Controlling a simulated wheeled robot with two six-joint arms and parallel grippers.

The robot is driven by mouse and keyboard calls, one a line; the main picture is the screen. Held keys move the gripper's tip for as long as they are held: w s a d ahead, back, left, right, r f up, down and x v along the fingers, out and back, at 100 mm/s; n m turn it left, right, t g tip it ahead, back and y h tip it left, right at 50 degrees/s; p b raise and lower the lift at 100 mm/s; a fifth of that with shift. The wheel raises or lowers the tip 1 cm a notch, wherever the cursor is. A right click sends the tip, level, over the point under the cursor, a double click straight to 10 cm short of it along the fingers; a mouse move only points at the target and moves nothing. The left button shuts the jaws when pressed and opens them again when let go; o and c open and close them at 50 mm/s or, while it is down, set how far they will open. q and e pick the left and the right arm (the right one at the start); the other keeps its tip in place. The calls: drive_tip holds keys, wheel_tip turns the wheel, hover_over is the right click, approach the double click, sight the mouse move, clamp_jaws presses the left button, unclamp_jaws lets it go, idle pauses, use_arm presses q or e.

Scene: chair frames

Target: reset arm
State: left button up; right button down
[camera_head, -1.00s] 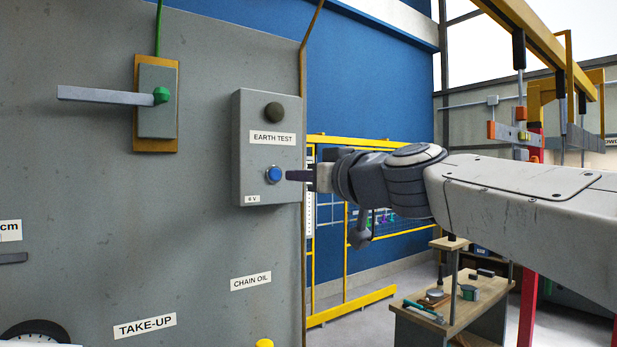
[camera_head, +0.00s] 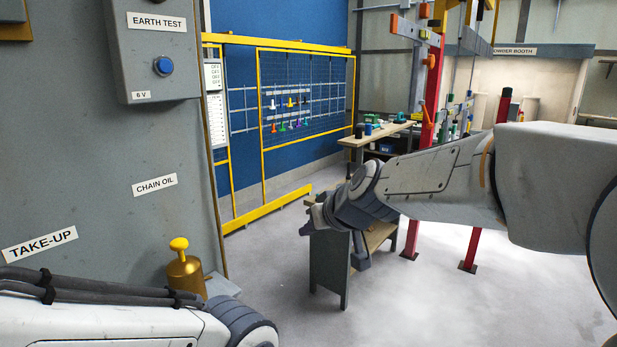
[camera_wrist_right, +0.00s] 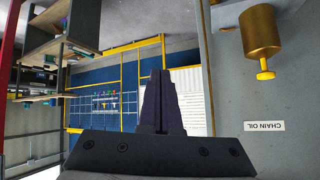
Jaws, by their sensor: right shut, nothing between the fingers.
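My right arm comes in from the right in the head view. Its gripper (camera_head: 305,229) points left, in the open space to the right of the grey panel, apart from everything. In the right wrist view the fingers (camera_wrist_right: 158,92) are together, with nothing between them. My left arm shows at the bottom left of the head view; its gripper is out of the frame. The grey EARTH TEST box (camera_head: 160,45) with a blue button (camera_head: 163,67) is on the panel at the upper left.
A brass oiler with a yellow knob (camera_head: 184,272) stands by the panel's lower edge; it also shows in the right wrist view (camera_wrist_right: 260,35). A workbench (camera_head: 328,262) stands behind my right gripper. A yellow-framed mesh rack (camera_head: 262,115) is at the back.

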drive_tip(key=s+d+f+m+g+h, duration=0.55)
drive_tip(key=s+d+f, duration=1.2)
drive_tip(key=f, duration=0.35)
use_arm(q)
wheel_tip(320, 180, down, 2)
drive_tip(key=shift+f+b, duration=0.1)
drive_tip(key=shift+b, duration=0.95)
drive_tip(key=shift+c, duration=0.6)
drive_tip(key=shift+d, duration=0.1)
drive_tip(key=shift+c, duration=0.2)
use_arm(e)
drive_tip(key=s+a+r+n+g+y, duration=0.1)
drive_tip(key=s+a+r+n+g, duration=0.2)
drive_tip(key=s+a+n, duration=0.5)
drive_tip(key=s+a+r, duration=0.1)
drive_tip(key=s+a, duration=0.3)
drive_tip(key=s, duration=0.2)
drive_tip(key=shift+a, duration=0.25)
